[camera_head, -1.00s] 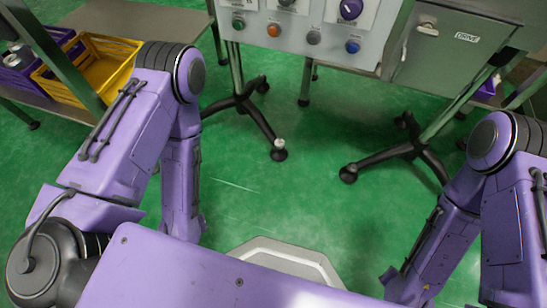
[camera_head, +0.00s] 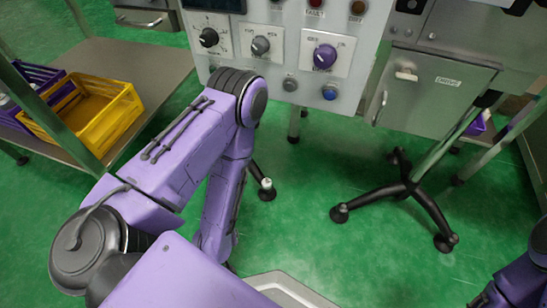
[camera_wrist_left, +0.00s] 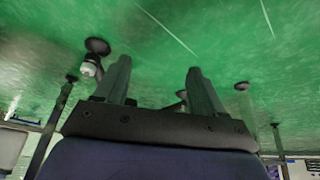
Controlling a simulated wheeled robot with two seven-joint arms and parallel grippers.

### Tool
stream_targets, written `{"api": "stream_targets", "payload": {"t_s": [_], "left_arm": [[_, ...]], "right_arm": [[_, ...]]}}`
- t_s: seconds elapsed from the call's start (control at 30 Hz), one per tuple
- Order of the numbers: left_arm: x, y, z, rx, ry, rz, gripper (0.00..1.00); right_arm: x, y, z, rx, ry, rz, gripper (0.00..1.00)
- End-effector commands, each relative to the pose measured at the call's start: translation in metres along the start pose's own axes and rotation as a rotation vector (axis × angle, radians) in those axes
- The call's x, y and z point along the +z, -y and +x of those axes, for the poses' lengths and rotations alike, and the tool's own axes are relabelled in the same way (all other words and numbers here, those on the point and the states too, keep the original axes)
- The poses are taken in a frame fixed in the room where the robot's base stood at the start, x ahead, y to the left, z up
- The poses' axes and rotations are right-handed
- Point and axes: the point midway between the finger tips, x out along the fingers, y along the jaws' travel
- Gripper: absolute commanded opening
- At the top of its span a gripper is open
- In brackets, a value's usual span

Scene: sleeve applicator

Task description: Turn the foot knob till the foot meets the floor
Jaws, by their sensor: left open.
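The foot knob (camera_head: 267,184) is a small pale knob above a dark round foot pad (camera_head: 268,194) on the leg of the panel stand. In the left wrist view, which is upside down, the pale knob (camera_wrist_left: 89,67) shows just left of one finger, near its dark pad (camera_wrist_left: 97,46). I cannot tell whether the pad touches the floor. My left gripper (camera_wrist_left: 157,68) is open, with nothing between its fingers and the knob outside them. In the head view my left arm hides the hand. My right gripper is not in view; only part of that arm shows at the lower right.
The control panel (camera_head: 270,85) with knobs and buttons stands above. A grey DRIVE cabinet (camera_head: 440,85) is on the right, with a black splayed leg base (camera_head: 403,190). A yellow crate (camera_head: 92,115) sits on a bench at left. Green floor (camera_head: 330,250) is clear in front.

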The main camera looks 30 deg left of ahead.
Motion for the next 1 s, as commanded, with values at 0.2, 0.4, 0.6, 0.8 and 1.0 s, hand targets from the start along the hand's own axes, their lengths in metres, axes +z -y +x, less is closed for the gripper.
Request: {"api": "stream_targets", "payload": {"t_s": [0.2, 0.4, 0.6, 0.8, 1.0], "left_arm": [[-0.021, -0.093, 0.055, 0.175, -0.071, -1.177, 0.69], [-0.071, -0.159, 0.086, 0.388, -0.055, -2.340, 0.69], [-0.105, -0.180, 0.097, 0.540, -0.009, -2.950, 0.69], [-0.115, -0.182, 0.119, 0.568, -0.001, -3.041, 0.69], [-0.130, -0.182, 0.163, 0.568, 0.000, -3.036, 0.69]], "right_arm": [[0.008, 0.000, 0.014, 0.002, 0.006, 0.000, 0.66], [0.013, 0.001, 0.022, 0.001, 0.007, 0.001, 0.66], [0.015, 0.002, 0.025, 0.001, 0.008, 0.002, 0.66], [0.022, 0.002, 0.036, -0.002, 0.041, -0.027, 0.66], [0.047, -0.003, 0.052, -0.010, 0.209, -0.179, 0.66]]}}
